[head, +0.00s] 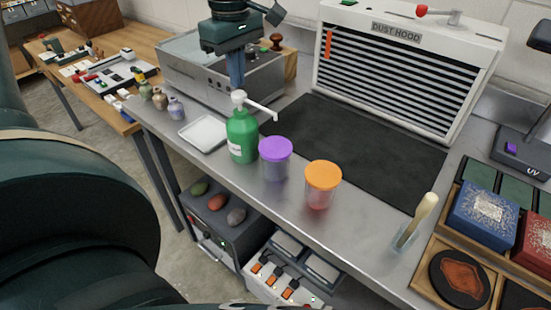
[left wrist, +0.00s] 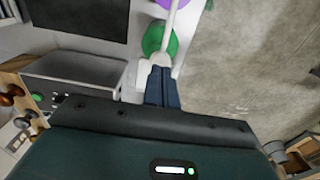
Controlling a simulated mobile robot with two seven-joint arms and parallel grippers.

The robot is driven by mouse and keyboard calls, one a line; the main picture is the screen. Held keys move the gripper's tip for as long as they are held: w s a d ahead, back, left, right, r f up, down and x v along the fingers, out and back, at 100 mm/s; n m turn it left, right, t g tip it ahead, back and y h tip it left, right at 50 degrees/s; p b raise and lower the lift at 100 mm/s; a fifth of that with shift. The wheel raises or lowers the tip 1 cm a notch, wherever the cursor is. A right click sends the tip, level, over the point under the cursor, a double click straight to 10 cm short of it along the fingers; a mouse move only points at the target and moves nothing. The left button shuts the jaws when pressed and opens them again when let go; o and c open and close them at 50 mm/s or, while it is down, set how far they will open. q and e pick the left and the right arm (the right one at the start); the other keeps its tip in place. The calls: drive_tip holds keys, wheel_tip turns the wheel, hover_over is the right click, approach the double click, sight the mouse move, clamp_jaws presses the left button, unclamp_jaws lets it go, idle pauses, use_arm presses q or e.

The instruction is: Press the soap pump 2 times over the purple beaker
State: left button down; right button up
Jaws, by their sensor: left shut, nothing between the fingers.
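The green soap pump bottle (head: 242,138) stands upright on the metal bench, with a white head and a long spout (head: 262,109) pointing right. The purple beaker (head: 275,165) stands just right of the bottle; the spout's tip shows above and behind its rim in the head view. The purple also shows at the top edge of the left wrist view (left wrist: 165,3). My left gripper (head: 237,88) is shut and empty, pointing down right over the pump head (left wrist: 145,70). I cannot tell whether the fingertips touch it. My right gripper is not in view.
An orange-topped beaker (head: 322,185) stands right of the purple one. A white tray (head: 204,133) and small vases (head: 160,99) are left of the bottle. A dark mat (head: 350,145) lies behind, before the dust hood (head: 405,65). A glass with a brush (head: 408,235) stands right.

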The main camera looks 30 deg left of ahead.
sight(238, 93)
use_arm(q)
drive_tip(key=shift+f, duration=0.15)
idle(0.4)
drive_tip(key=shift+s+f+b, duration=0.1)
drive_tip(key=shift+f+b, duration=1.25)
drive_tip(key=shift+f, duration=0.15)
drive_tip(key=shift+r, duration=0.2)
drive_tip(key=shift+r+p, duration=1.15)
drive_tip(key=shift+r, duration=0.25)
drive_tip(key=shift+f, duration=0.2)
